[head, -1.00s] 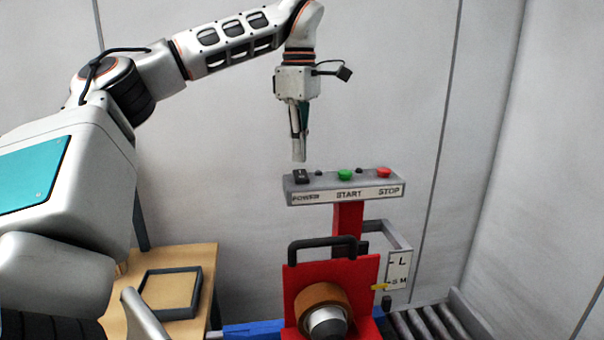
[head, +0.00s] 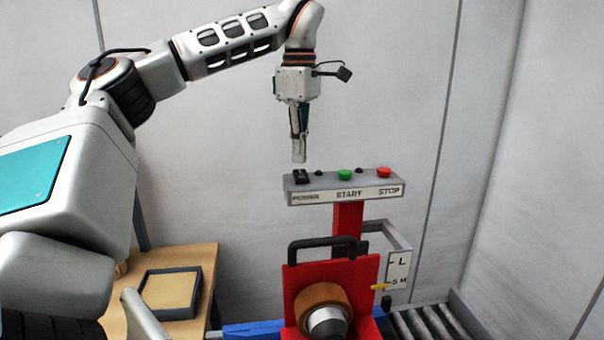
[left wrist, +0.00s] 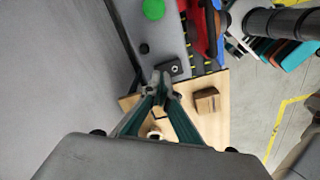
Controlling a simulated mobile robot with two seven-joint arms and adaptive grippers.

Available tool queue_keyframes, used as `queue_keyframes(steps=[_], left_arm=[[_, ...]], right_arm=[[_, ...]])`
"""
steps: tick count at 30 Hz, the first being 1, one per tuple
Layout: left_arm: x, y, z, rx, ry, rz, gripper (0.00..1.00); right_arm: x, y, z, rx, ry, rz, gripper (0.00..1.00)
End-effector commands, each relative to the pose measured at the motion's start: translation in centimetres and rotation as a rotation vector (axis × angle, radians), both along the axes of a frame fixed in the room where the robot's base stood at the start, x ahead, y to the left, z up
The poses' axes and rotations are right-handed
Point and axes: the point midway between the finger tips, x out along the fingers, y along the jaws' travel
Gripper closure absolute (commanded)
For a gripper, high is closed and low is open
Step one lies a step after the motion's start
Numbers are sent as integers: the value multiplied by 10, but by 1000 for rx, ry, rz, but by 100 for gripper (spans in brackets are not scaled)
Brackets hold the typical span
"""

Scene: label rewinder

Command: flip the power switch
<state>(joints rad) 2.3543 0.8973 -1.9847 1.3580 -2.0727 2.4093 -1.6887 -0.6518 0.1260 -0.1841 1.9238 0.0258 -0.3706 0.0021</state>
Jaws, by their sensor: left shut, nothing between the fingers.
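The black power switch (head: 301,176) sits at the left end of the grey control panel (head: 372,180), above the POWER label. My left gripper (head: 298,160) points straight down just above the switch, fingers shut and empty. A small gap shows between the fingertips and the switch. In the left wrist view the fingertips (left wrist: 162,84) are together, beside the dark switch block (left wrist: 172,69). The green START button (head: 344,175) and red STOP button (head: 384,172) are to the right on the panel. My right gripper is not in view.
The red rewinder (head: 362,270) with a brown roll (head: 318,296) stands below the panel. A wooden table (head: 205,262) with a dark-framed tray (head: 150,279) is at the left. Rollers (head: 428,322) lie at the right. Open space surrounds the raised arm.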

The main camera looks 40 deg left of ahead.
Motion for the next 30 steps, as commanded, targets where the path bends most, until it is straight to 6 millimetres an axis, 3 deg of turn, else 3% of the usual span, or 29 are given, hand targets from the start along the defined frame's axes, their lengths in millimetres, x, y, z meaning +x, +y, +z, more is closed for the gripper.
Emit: queue_keyframes(steps=[30], left_arm=[[0, 0, -14, -1, 0, 0, 100]], right_arm=[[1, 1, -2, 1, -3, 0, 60]])
